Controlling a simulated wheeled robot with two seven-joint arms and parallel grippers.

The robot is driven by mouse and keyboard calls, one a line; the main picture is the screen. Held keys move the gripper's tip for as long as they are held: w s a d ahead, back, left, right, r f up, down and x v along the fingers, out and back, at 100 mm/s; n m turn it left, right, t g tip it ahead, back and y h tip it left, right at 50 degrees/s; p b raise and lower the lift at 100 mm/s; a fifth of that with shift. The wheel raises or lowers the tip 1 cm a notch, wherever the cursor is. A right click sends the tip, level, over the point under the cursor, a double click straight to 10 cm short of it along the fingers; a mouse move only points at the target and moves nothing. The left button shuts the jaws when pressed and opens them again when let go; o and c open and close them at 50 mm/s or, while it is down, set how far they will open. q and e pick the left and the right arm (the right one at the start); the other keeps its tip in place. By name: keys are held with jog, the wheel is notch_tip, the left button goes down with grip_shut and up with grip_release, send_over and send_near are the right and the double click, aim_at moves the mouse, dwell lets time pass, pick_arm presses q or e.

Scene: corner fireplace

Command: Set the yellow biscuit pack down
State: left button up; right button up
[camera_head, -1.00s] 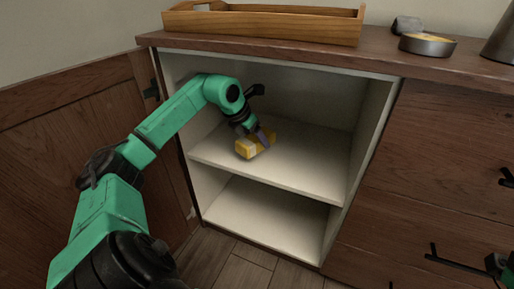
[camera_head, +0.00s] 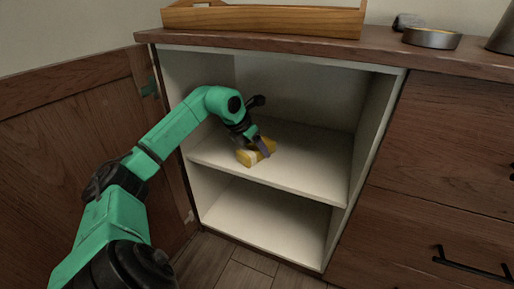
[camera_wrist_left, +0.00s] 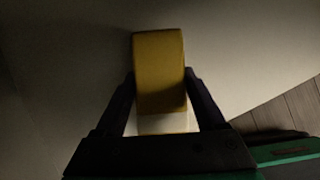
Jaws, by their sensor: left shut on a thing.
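The yellow biscuit pack (camera_head: 246,158) is at the upper shelf (camera_head: 305,172) of the open cabinet, near the shelf's front edge at the left. It is yellow with a pale band. My left gripper (camera_head: 259,147) is shut on it from above. In the left wrist view the yellow biscuit pack (camera_wrist_left: 159,75) sits between the two dark fingers of my left gripper (camera_wrist_left: 160,102). Its underside is hidden, so I cannot tell whether it rests on the shelf or hangs just over it. My right gripper is not in view.
The rest of the upper shelf and the lower shelf (camera_head: 265,217) are bare. A wooden tray (camera_head: 262,20) and a round tin (camera_head: 432,39) stand on the cabinet top. The open door (camera_head: 70,150) is at the left, drawers (camera_head: 440,170) at the right.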

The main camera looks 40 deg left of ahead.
pick_arm(q)
jog(key=o, duration=1.5)
